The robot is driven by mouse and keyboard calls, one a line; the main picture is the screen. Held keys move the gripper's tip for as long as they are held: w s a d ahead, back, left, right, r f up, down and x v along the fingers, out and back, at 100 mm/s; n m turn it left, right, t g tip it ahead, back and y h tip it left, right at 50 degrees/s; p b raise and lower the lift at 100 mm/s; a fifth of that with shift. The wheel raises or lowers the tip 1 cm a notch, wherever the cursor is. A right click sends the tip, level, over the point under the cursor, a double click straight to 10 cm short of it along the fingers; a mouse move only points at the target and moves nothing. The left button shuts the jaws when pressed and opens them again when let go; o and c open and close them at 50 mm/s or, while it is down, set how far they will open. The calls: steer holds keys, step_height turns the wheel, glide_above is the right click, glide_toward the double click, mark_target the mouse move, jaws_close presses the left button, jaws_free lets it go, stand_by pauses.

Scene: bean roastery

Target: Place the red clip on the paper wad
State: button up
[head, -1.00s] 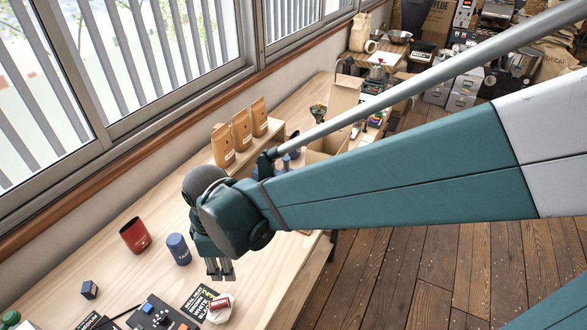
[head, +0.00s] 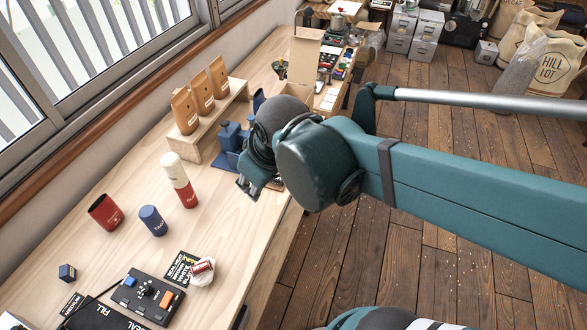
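The white crumpled paper wad (head: 205,280) lies near the table's front edge, beside a black printed card. A small red piece with a pale marking, which looks like the red clip (head: 203,266), rests on top of the wad. My gripper (head: 246,187) is raised behind and to the right of the wad, well apart from both. Its fingers point down and left and are seen from the side, so their opening is unclear. No held object shows at the fingertips.
A control box (head: 148,298) with an orange button stands left of the wad. A red cup (head: 105,212), a blue canister (head: 153,220) and a white-and-red cylinder (head: 180,180) stand behind. Several brown bags (head: 203,92) are on a riser. The wood between cylinder and wad is clear.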

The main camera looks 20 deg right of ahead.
steer(key=s+d+r+m+t+h, duration=0.1)
steer(key=s+d+r+m+t, duration=0.1)
steer(key=d+m, duration=0.3)
steer(key=s+d+r, duration=0.1)
steer(key=d, duration=0.2)
steer(key=shift+d+r, duration=0.2)
steer(key=shift+d, duration=0.05)
steer(key=shift+f, duration=0.1)
step_height(320, 180, down, 7)
steer(key=b, duration=0.7)
stand_by(1.0)
